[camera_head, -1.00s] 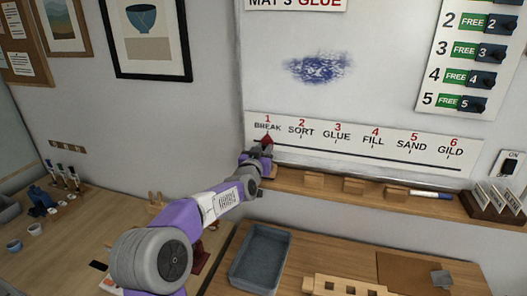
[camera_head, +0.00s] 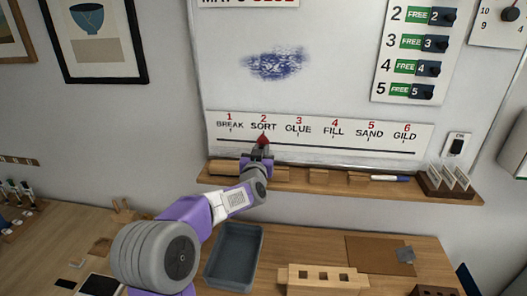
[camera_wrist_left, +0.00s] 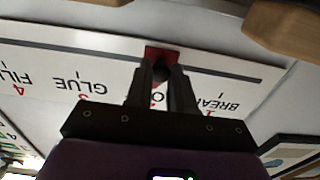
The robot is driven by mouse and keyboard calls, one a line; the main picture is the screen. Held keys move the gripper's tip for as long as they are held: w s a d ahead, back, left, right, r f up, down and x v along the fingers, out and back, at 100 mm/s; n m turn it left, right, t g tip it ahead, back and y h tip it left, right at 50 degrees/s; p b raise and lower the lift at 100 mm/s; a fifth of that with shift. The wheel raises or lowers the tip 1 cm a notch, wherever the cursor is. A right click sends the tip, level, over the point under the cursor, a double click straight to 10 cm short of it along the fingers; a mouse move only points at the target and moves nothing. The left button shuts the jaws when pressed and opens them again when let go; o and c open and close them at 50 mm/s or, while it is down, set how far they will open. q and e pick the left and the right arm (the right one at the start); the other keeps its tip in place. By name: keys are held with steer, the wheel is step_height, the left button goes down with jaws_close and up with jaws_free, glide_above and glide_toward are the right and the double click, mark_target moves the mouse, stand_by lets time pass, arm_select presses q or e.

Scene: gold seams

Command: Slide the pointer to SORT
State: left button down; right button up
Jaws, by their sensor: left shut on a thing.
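The white stage strip (camera_head: 318,148) on the whiteboard carries the labels BREAK, SORT, GLUE, FILL, SAND and GILD above a dark slot line. The red pointer (camera_head: 263,139) stands on that line directly under the SORT label (camera_head: 263,126). My left gripper (camera_head: 260,152) is shut on the pointer from below. In the left wrist view the strip appears upside down, and the red pointer (camera_wrist_left: 161,54) sits between the fingertips of my left gripper (camera_wrist_left: 162,75). The fingers and pointer hide most of the SORT label there. My right gripper is not in view.
A wooden ledge (camera_head: 340,188) runs below the strip, with wooden blocks, a marker (camera_head: 392,178) and a card holder (camera_head: 448,186). A grey tray (camera_head: 233,257) and a holed wooden block (camera_head: 322,278) are on the table below.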

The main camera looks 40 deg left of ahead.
arm_select(q)
steer(key=c, duration=1)
jaws_free()
steer(key=shift+d, duration=0.1)
steer(key=v, duration=0.7)
steer(key=shift+s+d, duration=0.15)
steer(key=shift+s, duration=0.05)
